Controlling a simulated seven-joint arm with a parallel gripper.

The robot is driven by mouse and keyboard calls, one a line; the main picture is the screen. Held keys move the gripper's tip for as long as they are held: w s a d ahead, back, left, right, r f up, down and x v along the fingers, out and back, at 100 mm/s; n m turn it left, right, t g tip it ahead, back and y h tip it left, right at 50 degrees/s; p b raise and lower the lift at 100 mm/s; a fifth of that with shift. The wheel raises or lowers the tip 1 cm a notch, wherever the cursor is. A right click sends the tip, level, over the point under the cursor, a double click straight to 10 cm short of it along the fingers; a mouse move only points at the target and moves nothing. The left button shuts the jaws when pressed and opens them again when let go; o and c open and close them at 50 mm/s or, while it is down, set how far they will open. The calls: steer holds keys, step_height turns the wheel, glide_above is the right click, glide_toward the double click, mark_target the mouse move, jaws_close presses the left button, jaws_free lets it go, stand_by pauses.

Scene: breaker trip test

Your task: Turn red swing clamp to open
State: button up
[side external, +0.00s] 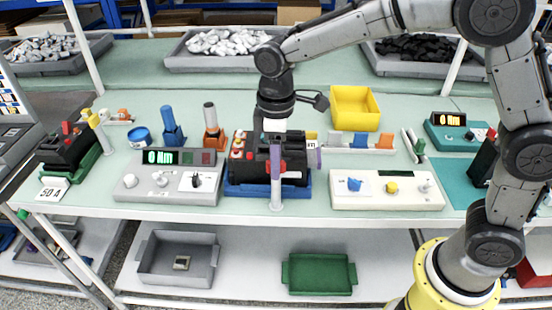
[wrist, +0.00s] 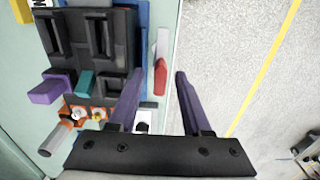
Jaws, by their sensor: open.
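The red swing clamp (wrist: 160,80) shows in the wrist view as a red tip joined to a pale grey piece, beside the black breaker block's front edge. The black breaker (wrist: 95,45) sits on a blue base (side external: 240,189). My gripper (wrist: 160,73) points down and is open, its purple fingers on either side of the red tip with visible gaps. In the side view my gripper (side external: 276,165) covers part of the breaker and clamp; contact cannot be told there.
A grey meter panel (side external: 150,195) stands left of the breaker and a white knob panel (side external: 385,200) right. A grey post (side external: 277,195) stands in front. A yellow bin (side external: 355,105) is behind. The table's front edge is close, with floor (wrist: 250,50) beyond.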

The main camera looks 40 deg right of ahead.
step_height(320, 180, up, 14)
stand_by(0.6)
steer(key=shift+d+f, duration=0.1)
steer(key=shift+d, duration=0.05)
